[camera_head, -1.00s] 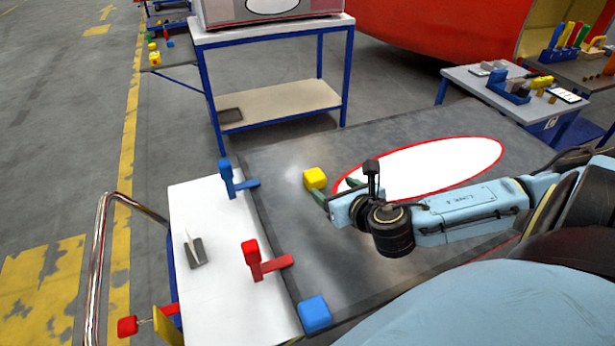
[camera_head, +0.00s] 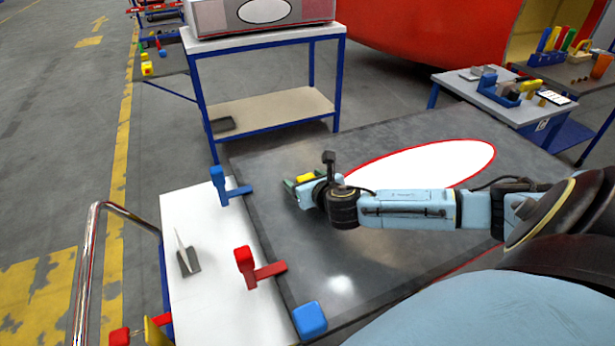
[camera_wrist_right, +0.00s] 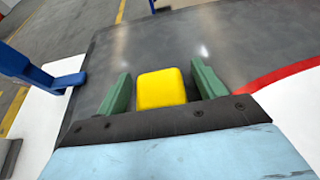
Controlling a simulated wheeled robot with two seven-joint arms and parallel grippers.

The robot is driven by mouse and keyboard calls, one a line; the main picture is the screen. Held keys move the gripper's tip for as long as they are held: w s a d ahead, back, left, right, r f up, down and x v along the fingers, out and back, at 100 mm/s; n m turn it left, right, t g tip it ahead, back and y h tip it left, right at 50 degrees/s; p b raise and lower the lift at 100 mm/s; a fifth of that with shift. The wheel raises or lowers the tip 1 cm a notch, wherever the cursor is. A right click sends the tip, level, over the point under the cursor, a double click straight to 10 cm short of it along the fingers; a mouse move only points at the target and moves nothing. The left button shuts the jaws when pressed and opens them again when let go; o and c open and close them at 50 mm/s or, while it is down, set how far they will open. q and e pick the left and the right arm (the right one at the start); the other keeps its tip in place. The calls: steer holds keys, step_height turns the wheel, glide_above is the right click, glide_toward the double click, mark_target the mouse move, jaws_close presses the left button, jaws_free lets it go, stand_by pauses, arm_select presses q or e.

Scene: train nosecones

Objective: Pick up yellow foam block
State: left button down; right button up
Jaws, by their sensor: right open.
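The yellow foam block (camera_wrist_right: 161,89) lies on the dark grey panel (camera_head: 400,275). In the head view only a strip of the block (camera_head: 306,178) shows behind my right gripper (camera_head: 290,186). In the right wrist view my right gripper (camera_wrist_right: 163,92) is open, with one green finger on each side of the block. A narrow gap shows between the block and each finger, wider on the right. I cannot tell how high the fingers are over the panel. My left gripper is not in view.
A blue clamp (camera_head: 222,188) and a red clamp (camera_head: 250,265) sit at the panel's left edge by a white board (camera_head: 205,300). A blue block (camera_head: 310,319) lies at the near corner. A blue-framed table (camera_head: 270,108) stands behind. A white oval with red rim (camera_head: 430,163) marks the panel.

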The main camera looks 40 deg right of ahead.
steer(key=shift+w+d+f, duration=0.1)
steer(key=shift+w, duration=0.15)
steer(key=shift+c, duration=0.4)
steer(key=c, duration=1)
steer(key=shift+o, duration=0.2)
